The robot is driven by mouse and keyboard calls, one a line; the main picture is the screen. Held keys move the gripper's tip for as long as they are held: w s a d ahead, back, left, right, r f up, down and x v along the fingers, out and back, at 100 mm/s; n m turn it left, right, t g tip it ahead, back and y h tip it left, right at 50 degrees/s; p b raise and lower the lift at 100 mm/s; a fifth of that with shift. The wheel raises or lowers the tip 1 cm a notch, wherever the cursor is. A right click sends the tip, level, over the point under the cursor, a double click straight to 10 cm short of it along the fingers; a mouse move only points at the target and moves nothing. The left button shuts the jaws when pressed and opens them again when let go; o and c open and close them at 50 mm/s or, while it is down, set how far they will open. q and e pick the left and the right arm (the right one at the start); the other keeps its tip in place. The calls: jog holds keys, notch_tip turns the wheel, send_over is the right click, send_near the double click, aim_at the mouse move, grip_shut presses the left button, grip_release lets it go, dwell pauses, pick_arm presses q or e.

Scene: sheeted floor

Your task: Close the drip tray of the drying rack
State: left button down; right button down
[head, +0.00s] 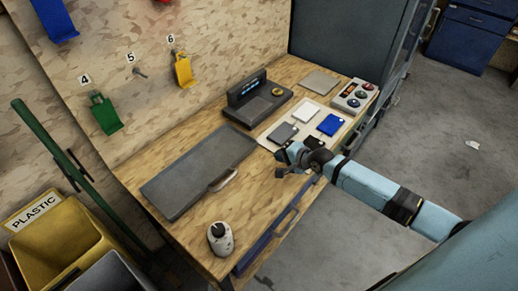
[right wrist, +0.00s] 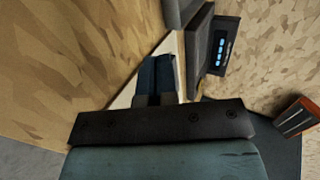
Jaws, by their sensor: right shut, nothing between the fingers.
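I cannot make out a drying rack or its drip tray for certain. A long blue drawer-like front (head: 262,243) with a bar handle runs below the front edge of the wooden bench (head: 255,195). My right gripper (head: 281,168) is over the bench near its front edge, left of the cards. It is shut and empty. In the right wrist view its dark blue fingers (right wrist: 157,75) lie together, pointing toward the pale mat and the device with the lit display. My left gripper is not in view.
On the bench are a grey flat case (head: 195,172), a white round device (head: 220,238), a display unit (head: 255,97), a blue card (head: 329,124) and a button box (head: 354,97). A yellow plastic bin (head: 60,240) stands left.

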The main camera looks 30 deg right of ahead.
aim_at(253, 148)
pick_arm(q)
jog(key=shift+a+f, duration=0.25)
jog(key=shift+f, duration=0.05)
pick_arm(e)
jog(key=x, duration=0.6)
jog(key=shift+a, duration=0.1)
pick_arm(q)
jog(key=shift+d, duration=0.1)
pick_arm(e)
jog(key=w, duration=0.1)
jog(key=w+a, duration=0.1)
jog(key=w, duration=0.1)
jog(key=shift+a, duration=0.1)
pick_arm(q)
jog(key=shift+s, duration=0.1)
pick_arm(e)
jog(key=shift+w+a, duration=0.2)
jog(key=shift+w, duration=0.2)
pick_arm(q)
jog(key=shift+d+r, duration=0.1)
pick_arm(e)
jog(key=shift+w+f, duration=0.1)
